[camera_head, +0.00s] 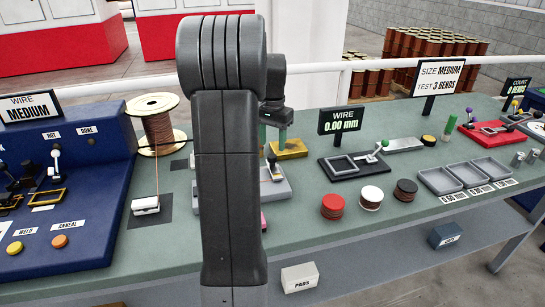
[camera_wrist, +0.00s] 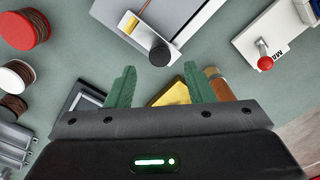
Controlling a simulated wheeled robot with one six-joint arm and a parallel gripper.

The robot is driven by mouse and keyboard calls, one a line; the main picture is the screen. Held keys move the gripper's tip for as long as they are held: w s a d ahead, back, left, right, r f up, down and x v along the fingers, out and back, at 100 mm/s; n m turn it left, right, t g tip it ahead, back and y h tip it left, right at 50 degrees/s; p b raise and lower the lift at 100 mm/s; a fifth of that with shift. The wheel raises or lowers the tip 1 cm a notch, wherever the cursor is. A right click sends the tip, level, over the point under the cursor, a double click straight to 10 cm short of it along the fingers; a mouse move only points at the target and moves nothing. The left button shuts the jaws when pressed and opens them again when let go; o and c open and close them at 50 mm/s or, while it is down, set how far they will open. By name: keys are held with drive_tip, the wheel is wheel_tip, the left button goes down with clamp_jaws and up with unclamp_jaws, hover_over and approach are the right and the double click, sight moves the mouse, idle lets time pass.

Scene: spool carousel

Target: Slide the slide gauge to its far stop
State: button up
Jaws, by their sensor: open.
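A grey plate with a white-edged slot, a small orange piece and a black knob (camera_wrist: 160,55) lies at the top of the wrist view. It looks like the slide gauge (camera_wrist: 185,14), but I cannot tell for sure. In the head view this grey plate (camera_head: 279,188) is partly hidden behind my arm. My gripper (camera_wrist: 160,66) has green fingers, open and apart with nothing held. The knob shows between and just beyond the fingertips; I cannot tell the height gap. In the head view the green fingers (camera_head: 275,136) hang above the bench, beside a yellow block (camera_head: 289,148).
The yellow block (camera_wrist: 172,95) also shows between the fingers, beside a brown cylinder (camera_wrist: 222,90). A red-knobbed lever (camera_wrist: 264,62) stands upper right. The wire display (camera_head: 340,120) and black-framed device (camera_head: 352,164) stand right of my arm, with red, white and black spools (camera_head: 371,197) in front.

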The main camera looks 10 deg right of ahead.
sight(272, 156)
wheel_tip(272, 156, down, 6)
drive_tip(key=shift+f, duration=0.1)
drive_tip(key=shift+c, duration=0.5)
clamp_jaws()
